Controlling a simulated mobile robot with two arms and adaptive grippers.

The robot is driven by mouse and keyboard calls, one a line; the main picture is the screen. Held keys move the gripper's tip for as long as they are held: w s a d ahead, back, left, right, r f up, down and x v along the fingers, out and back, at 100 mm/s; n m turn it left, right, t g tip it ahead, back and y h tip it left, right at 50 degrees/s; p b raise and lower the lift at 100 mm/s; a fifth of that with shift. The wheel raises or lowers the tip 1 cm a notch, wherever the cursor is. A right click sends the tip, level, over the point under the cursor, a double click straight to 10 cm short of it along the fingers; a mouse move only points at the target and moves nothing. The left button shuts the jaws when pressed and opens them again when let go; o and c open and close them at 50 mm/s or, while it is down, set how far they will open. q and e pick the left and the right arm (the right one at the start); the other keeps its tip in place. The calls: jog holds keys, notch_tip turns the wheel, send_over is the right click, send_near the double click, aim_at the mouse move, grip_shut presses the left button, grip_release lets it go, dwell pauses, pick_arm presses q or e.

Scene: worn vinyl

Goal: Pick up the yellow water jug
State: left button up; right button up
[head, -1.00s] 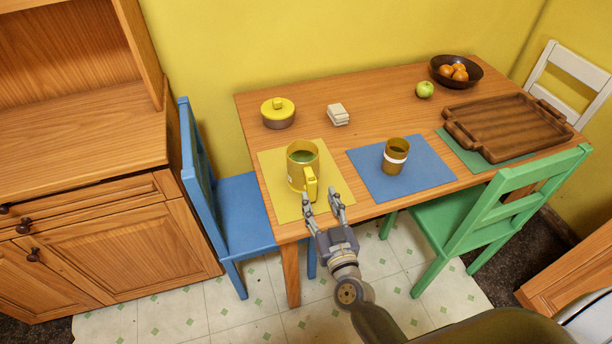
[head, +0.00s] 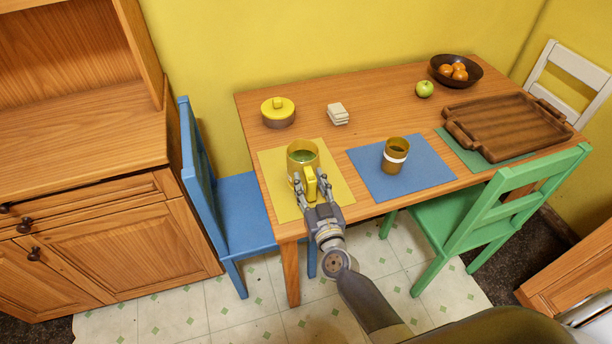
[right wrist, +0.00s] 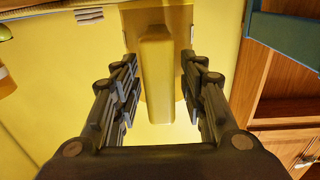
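The yellow water jug (head: 302,155) stands upright on a yellow placemat (head: 277,193) at the table's left front. Its handle (head: 310,184) faces my right gripper. My right gripper (head: 311,179) is open, with one finger on each side of the handle. In the right wrist view, the jug's handle (right wrist: 156,75) lies between the open fingers (right wrist: 162,85), with a gap visible on both sides. The gripper hides the lower front of the jug in the head view. My left gripper is not in view.
A brown cup (head: 395,155) with a white band stands on a blue placemat (head: 430,170) to the right. Behind are a yellow-lidded pot (head: 278,113) and a white stack (head: 337,114). A blue chair (head: 240,212) and green chair (head: 470,215) flank the table front.

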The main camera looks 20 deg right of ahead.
grip_shut()
jog(key=shift+r, duration=0.15)
